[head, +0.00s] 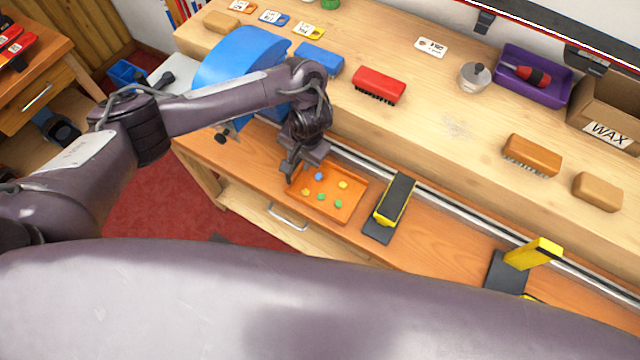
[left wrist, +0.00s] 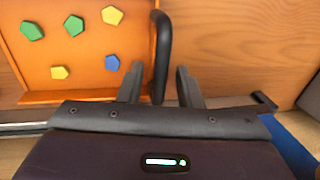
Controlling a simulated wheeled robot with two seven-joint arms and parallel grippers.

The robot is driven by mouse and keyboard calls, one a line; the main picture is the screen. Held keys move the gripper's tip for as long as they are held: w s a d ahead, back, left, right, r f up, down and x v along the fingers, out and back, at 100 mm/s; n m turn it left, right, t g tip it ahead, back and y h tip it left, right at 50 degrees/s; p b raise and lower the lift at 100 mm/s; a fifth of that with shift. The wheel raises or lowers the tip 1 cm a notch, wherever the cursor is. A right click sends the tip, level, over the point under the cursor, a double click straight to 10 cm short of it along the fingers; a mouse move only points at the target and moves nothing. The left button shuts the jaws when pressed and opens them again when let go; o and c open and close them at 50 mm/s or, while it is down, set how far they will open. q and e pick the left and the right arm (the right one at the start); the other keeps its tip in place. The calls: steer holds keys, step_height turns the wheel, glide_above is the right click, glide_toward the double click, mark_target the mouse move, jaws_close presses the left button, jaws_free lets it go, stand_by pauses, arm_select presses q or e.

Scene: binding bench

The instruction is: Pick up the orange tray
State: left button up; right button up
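The orange tray (head: 329,188) lies flat on the lower wooden bench level. It holds several small green, yellow and blue pieces. The tray also fills the upper left of the left wrist view (left wrist: 84,46), with a dark bar handle (left wrist: 162,40) on its near side. My left gripper (head: 291,170) is at the tray's left end. In the left wrist view the two fingers (left wrist: 159,70) are apart, one on each side of the handle. I cannot tell whether either finger touches it. My right gripper is not in view.
A black and yellow tool (head: 395,200) stands close right of the tray, and another yellow tool (head: 533,253) is farther right. The raised shelf behind holds a red brush (head: 379,84), a purple bin (head: 535,78) and a blue curved object (head: 240,58). A metal rail runs behind the tray.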

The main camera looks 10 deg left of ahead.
arm_select(q)
steer(key=shift+r, duration=0.1)
steer(key=shift+s, duration=0.1)
steer(key=shift+c, duration=0.4)
jaws_close()
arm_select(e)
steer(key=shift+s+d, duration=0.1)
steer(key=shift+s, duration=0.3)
arm_select(q)
steer(key=shift+r, duration=0.15)
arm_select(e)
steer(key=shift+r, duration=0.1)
